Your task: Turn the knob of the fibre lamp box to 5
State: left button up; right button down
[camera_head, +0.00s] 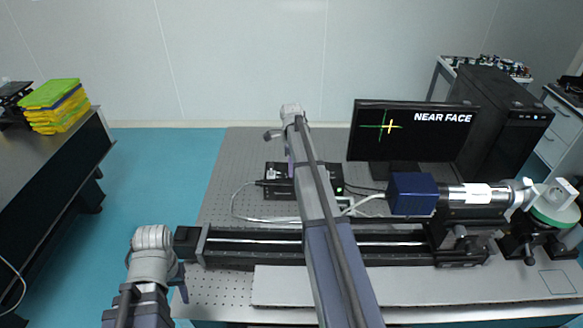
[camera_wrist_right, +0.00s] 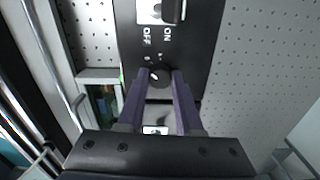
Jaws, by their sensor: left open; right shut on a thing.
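The fibre lamp box (camera_head: 276,190) is a black box on the perforated optical table, partly hidden behind my right arm in the head view. In the right wrist view its black panel (camera_wrist_right: 195,60) shows a switch marked ON and OFF and, below it, a round black knob (camera_wrist_right: 159,81) with a small white mark. My right gripper (camera_wrist_right: 162,73) has its two purple fingers on either side of the knob and is shut on it. I cannot read the knob's setting. My left gripper (camera_head: 181,286) is open and empty at the lower left, away from the box.
A black rail (camera_head: 255,246) runs across the table in front of the box. A blue cube-shaped housing (camera_head: 411,194) with a lens tube stands to the right. A monitor (camera_head: 408,132) reading NEAR FACE stands behind. The perforated table (camera_head: 232,165) left of the box is clear.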

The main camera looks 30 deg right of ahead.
jog(key=shift+m, duration=0.6)
jog(key=c, duration=0.6)
grip_release()
notch_tip(320, 180, up, 8)
jog(key=p, duration=0.8)
jog(key=shift+f, duration=0.1)
